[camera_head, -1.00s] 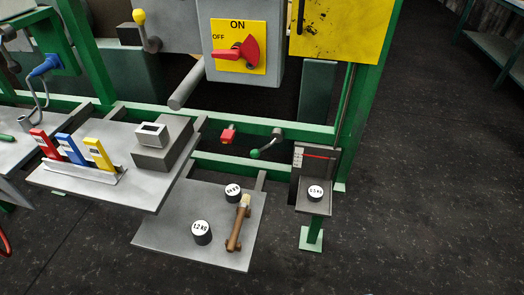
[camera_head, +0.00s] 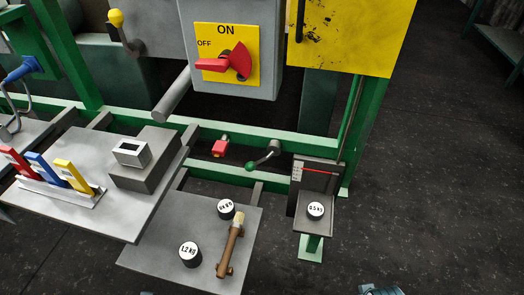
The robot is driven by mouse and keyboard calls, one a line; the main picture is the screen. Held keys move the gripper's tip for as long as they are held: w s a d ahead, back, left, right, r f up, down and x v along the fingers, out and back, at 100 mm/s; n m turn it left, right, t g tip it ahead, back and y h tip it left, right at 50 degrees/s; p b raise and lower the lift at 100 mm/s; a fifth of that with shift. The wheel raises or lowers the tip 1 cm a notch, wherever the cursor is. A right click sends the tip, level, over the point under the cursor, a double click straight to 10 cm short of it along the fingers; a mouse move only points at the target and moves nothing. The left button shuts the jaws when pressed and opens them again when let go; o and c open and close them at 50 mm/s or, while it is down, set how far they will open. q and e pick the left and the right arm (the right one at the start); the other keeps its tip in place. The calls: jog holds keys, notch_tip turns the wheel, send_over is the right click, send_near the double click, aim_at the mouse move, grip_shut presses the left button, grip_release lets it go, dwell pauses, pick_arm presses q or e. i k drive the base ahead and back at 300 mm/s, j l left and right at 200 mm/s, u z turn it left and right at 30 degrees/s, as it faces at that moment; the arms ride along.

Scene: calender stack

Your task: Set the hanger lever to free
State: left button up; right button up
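A short lever with a green ball knob (camera_head: 251,166) sits on the green frame, left of a small stand. I take this for the hanger lever, but no free label is readable. The stand's grey plate (camera_head: 318,226) holds a black weight marked 0.5 kg (camera_head: 315,209); a red line crosses the scale panel (camera_head: 321,172) behind it. A bluish-grey piece, probably of my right arm, shows at the bottom edge; its fingers cannot be made out.
A red-knobbed fitting (camera_head: 219,148) is left of the lever. A lower shelf (camera_head: 160,262) holds a 1.2 kg weight (camera_head: 190,254), another weight (camera_head: 226,209) and a brown-handled tool (camera_head: 231,245). A red ON/OFF switch (camera_head: 222,64) is above.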

aim_at(250, 166)
jog(key=i, duration=0.15)
jog(key=k+l+z, duration=0.15)
jog(key=k+z, duration=0.2)
jog(key=z, duration=0.15)
jog(key=k+l+z, duration=0.25)
jog(key=z, duration=0.2)
jog(key=k, duration=0.05)
